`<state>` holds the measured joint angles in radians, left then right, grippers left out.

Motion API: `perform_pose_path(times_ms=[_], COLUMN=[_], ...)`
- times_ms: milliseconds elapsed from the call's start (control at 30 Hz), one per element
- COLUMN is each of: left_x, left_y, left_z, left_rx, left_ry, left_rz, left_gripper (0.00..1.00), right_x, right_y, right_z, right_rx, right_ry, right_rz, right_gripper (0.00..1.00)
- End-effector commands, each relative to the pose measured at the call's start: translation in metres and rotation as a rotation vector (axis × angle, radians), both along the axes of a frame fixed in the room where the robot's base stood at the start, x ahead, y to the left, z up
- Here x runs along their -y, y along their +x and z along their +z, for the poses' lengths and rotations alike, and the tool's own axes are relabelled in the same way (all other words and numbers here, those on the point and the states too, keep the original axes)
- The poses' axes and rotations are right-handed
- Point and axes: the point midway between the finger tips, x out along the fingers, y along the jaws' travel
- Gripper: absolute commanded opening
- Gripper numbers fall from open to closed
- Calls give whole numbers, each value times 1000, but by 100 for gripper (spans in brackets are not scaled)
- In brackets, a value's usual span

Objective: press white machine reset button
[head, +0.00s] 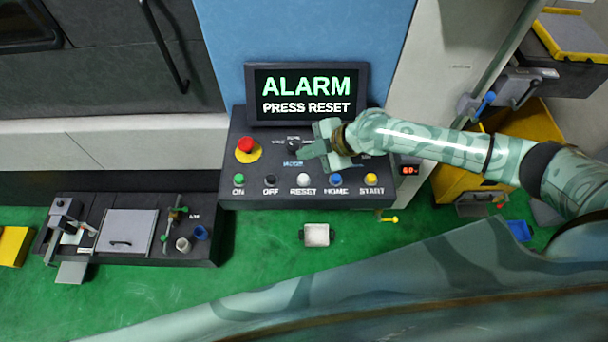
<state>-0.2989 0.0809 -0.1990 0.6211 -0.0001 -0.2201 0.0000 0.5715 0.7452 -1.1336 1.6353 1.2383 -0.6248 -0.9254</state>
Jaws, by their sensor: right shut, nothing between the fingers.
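The white reset button (303,179) sits in the middle of the button row on the dark control panel (250,192), above the label RESET. The screen (307,94) above the panel reads ALARM, PRESS RESET. My right gripper (302,153) reaches in from the right over the panel, shut and empty. In the picture its fingertips lie just above the white button, apart from it; their height over the panel is hard to tell. The button is in plain view. My left gripper is not in view.
The red emergency stop (245,145) is at the panel's left. The green (239,179), black (270,180), blue (336,179) and yellow (370,179) buttons flank the white one. A yellow bin (451,187) stands right.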

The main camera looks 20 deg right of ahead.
Motion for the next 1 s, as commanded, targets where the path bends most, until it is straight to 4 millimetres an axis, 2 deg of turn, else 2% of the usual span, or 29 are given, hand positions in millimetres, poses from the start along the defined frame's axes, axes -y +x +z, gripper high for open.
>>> perform_pose_path(times_ms=[133, 567, 767, 1000], left_x=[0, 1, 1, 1], left_y=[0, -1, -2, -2], left_z=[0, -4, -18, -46], left_rx=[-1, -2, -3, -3], left_ry=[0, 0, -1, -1], left_rz=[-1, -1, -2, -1], left_gripper=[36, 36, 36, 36], right_x=[7, 6, 6, 5], right_y=[5, 5, 5, 5], right_z=[0, -4, -21, -55], right_rx=[2, 1, 1, 1], right_ry=[-2, -1, -1, 1], right_rz=[-7, -7, -7, -8], right_gripper=[0, 0, 0, 0])
